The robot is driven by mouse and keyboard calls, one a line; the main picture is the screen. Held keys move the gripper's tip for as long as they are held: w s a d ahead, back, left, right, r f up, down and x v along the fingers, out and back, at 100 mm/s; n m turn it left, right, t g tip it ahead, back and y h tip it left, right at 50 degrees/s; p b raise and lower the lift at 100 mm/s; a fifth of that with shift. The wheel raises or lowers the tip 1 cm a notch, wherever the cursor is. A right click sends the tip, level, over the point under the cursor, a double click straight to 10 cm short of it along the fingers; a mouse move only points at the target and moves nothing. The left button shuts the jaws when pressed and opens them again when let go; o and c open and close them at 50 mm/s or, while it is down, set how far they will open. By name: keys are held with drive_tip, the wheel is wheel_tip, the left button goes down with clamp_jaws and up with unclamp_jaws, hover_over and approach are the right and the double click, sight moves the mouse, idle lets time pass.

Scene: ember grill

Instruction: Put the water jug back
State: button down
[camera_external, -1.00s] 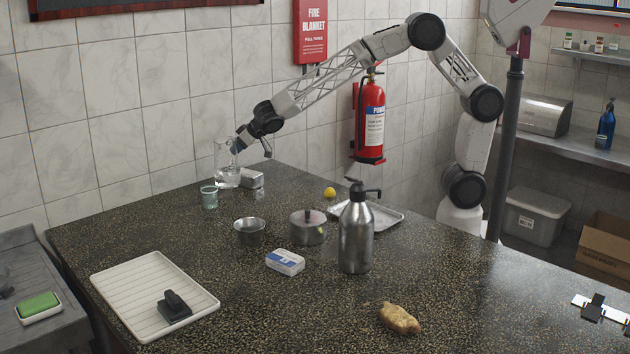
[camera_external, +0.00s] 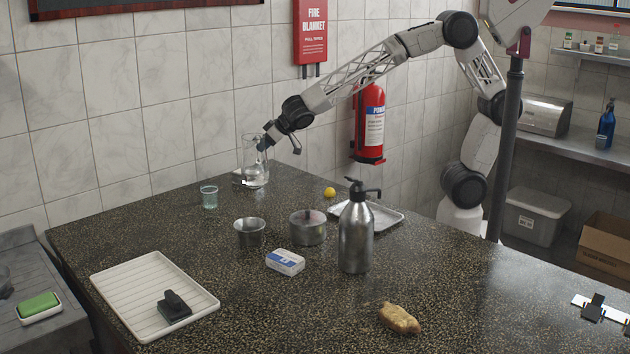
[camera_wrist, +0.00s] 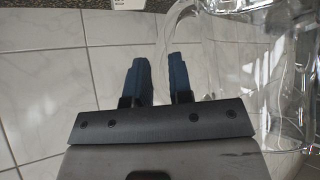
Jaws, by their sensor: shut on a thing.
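The water jug (camera_external: 253,180) is clear glass with some water in it. It stands upright at the far left end of the dark counter (camera_external: 130,225), near the tiled wall. My gripper (camera_external: 263,146) reaches down from the right to its upper part and is shut on the jug's handle. In the wrist view my two blue fingers (camera_wrist: 160,80) are at the glass handle, and the jug (camera_wrist: 285,75) fills the right side. Whether the jug's base touches the counter cannot be told.
A small green glass (camera_external: 209,198) stands left of the jug. A metal box is mostly hidden behind the jug.

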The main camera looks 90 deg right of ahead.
drive_tip(key=s+a, duration=0.3)
drive_tip(key=s, duration=0.8)
drive_tip(key=s+a+n+y, duration=0.1)
drive_tip(key=s+a, duration=0.2)
drive_tip(key=s, duration=0.8)
drive_tip(key=shift+a+f, duration=0.3)
drive_tip(key=shift+f, duration=0.1)
drive_tip(key=shift+w, duration=0.15)
drive_tip(key=w+a+f, duration=0.1)
drive_tip(key=w+a, duration=0.2)
drive_tip(key=w, duration=1.2)
drive_tip(key=shift+w+a+f, duration=0.15)
drive_tip(key=shift+w+f, duration=0.05)
drive_tip(key=shift+w, duration=0.1)
idle(0.4)
